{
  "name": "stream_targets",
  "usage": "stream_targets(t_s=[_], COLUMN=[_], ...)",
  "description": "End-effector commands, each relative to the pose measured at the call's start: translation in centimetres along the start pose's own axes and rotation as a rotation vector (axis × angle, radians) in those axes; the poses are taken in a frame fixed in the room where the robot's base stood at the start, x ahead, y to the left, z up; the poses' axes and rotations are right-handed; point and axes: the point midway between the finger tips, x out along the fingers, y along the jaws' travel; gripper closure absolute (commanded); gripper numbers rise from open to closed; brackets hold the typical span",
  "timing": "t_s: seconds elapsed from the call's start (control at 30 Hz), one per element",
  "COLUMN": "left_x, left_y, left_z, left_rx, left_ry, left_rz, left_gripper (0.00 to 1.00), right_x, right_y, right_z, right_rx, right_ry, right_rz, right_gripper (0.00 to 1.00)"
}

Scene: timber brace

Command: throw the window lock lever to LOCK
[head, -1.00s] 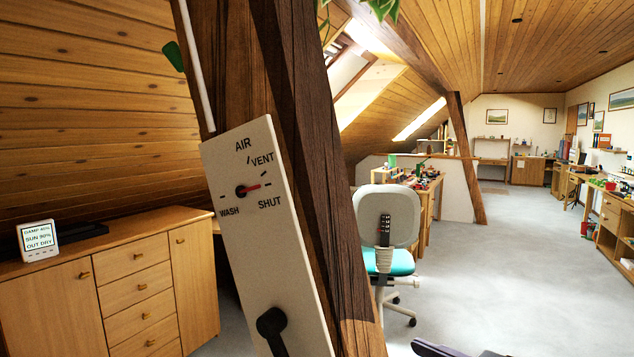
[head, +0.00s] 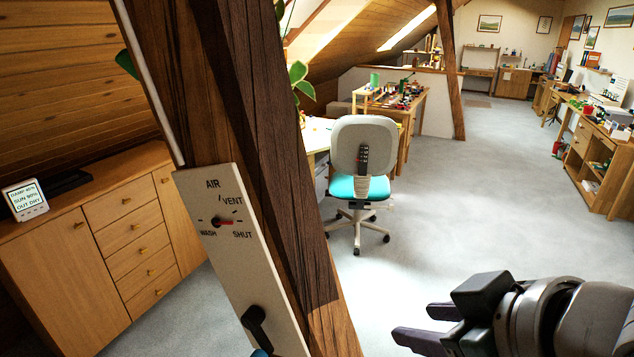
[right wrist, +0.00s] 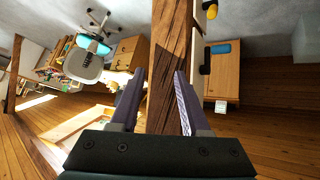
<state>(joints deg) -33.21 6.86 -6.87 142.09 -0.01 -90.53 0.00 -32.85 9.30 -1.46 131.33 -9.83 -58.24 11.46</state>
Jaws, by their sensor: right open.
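A pale panel (head: 232,240) is fixed to the dark timber brace (head: 235,110). Lower on the panel is a black lever (head: 256,328), with a blue end at the bottom edge of the head view. No LOCK mark is readable. My right gripper (head: 413,322) is open and empty, well to the right of the panel. In the right wrist view its fingers (right wrist: 159,74) point toward the brace (right wrist: 170,60), with the panel (right wrist: 195,65) beside it. My left gripper is not in view.
A wooden cabinet (head: 120,235) with a small display (head: 26,200) stands to the left behind the brace. An office chair (head: 362,165) with a teal seat stands behind on the right. Grey floor (head: 450,210) is clear around my right gripper.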

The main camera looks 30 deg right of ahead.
Motion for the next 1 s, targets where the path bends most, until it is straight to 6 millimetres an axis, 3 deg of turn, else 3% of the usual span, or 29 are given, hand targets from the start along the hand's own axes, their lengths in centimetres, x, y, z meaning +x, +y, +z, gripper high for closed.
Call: stream_targets(t_s=[0.03,0.2,0.83,1.0], left_x=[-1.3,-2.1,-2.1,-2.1], left_y=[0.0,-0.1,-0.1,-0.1], left_z=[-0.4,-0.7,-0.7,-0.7], left_rx=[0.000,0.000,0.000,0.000], left_ry=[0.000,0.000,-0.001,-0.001], left_rz=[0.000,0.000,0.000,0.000], left_gripper=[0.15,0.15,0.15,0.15], right_x=[-1.1,-2.2,-2.3,-3.9], right_y=[0.0,-0.4,-0.6,-2.4], right_z=[-0.6,-0.6,-0.4,1.4], right_rx=[-0.002,-0.011,-0.013,-0.045], right_ry=[-0.017,-0.056,-0.070,-0.186], right_rz=[-0.007,-0.023,-0.028,-0.090], right_gripper=[0.54,0.54,0.54,0.54])
